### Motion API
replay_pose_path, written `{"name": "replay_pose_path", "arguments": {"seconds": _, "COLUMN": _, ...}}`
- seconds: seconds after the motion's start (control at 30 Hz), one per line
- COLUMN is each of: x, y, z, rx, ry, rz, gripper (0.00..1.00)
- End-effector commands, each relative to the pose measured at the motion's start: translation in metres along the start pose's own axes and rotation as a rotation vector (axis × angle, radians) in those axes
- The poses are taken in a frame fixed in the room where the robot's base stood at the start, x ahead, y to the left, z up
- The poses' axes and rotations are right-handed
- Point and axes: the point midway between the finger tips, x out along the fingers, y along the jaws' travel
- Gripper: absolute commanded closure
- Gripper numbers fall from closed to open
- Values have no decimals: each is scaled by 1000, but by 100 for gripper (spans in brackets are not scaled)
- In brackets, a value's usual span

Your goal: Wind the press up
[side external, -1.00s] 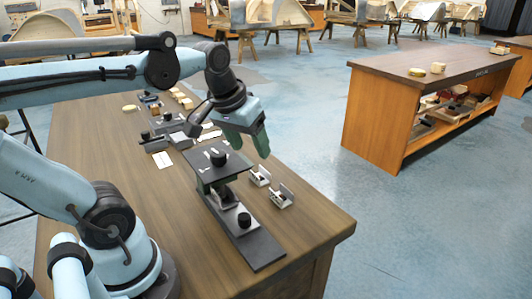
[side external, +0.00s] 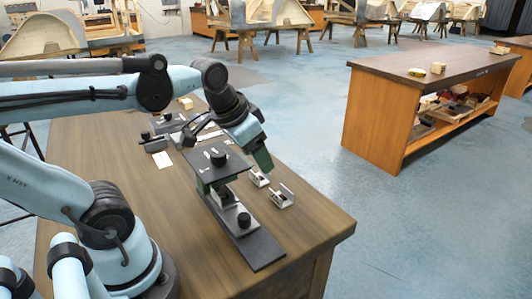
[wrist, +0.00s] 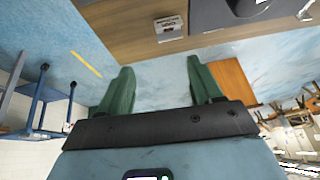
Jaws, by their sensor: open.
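The press (side external: 245,240) stands on the wooden table, with a dark flat plate (side external: 206,167) on top and a black round knob (side external: 218,158) on that plate. A second, smaller black knob (side external: 244,220) sits low on its base. A dark round part is cut off at that view's top edge.
Small dark fixtures and a white card (side external: 162,160) lie to the left. A second bench (side external: 390,110) stands apart.

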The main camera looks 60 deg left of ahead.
Motion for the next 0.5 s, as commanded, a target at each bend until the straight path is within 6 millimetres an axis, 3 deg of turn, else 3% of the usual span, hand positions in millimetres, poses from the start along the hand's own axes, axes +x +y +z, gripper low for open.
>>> {"name": "replay_pose_path", "arguments": {"seconds": 0.03, "x": -13, "y": -21, "z": -6, "rx": -4, "ry": -70, "rz": -16, "gripper": 35}}
{"name": "replay_pose_path", "arguments": {"seconds": 0.2, "x": -60, "y": -74, "z": -6, "rx": 21, "ry": -303, "rz": 8, "gripper": 35}}
{"name": "replay_pose_path", "arguments": {"seconds": 0.37, "x": -89, "y": -98, "z": -2, "rx": 33, "ry": -424, "rz": 60, "gripper": 35}}
{"name": "replay_pose_path", "arguments": {"seconds": 0.5, "x": -93, "y": -103, "z": 2, "rx": 39, "ry": -452, "rz": 78, "gripper": 35}}
